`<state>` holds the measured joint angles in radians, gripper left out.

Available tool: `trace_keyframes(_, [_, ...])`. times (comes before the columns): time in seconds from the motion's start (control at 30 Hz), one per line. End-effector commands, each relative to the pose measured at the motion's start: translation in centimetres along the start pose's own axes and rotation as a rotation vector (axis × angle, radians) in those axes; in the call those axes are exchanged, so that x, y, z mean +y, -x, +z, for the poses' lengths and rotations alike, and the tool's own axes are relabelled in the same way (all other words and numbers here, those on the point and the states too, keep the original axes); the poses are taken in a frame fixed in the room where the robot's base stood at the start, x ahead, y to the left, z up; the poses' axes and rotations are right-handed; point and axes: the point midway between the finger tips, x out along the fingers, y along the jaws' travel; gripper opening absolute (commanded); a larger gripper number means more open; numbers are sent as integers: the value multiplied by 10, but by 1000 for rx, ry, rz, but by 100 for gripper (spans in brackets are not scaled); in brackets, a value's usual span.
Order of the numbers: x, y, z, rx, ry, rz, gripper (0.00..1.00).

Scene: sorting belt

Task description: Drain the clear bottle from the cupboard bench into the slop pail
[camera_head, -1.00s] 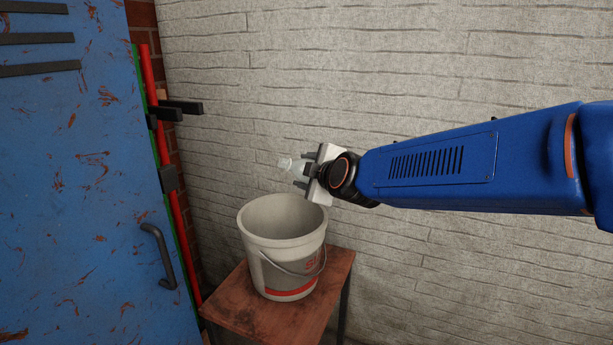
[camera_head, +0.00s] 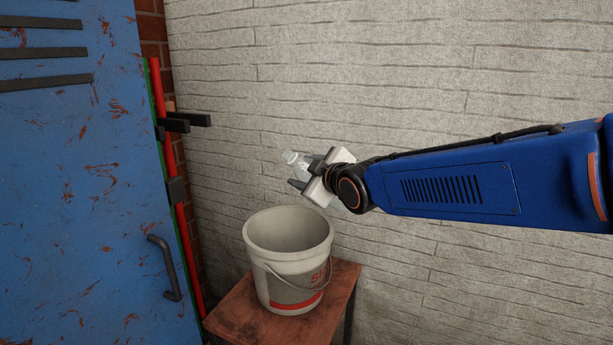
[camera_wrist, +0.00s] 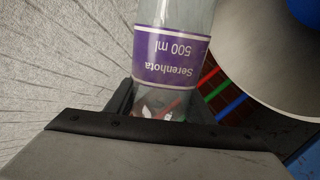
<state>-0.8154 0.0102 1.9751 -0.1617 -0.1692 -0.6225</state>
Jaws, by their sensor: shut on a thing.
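The clear bottle (camera_head: 292,157) is tilted in my gripper (camera_head: 306,173) in the head view, its neck up and to the left, its base end down and to the right. My gripper is shut on it, above the pail's right rim and apart from the pail. In the wrist view the bottle (camera_wrist: 172,60) shows a purple label reading "Serenhota 500 ml", upside down. I cannot tell how much liquid is inside. The slop pail (camera_head: 285,270), off-white with a red band and wire handle, stands upright and open. Its pale wall also shows in the wrist view (camera_wrist: 265,50).
The pail stands on a small wooden stand (camera_head: 235,318). A scratched blue door (camera_head: 80,190) with a dark handle is at left, beside a red upright bar (camera_head: 180,225) with dark brackets. A pale brick-patterned wall (camera_head: 430,70) is behind.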

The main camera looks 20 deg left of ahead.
Motion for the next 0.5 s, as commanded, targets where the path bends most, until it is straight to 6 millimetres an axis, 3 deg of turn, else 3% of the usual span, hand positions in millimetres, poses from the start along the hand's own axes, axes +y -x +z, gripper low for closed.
trace_keyframes(0.5, [-3,-1,-39,136,-374,-4,0])
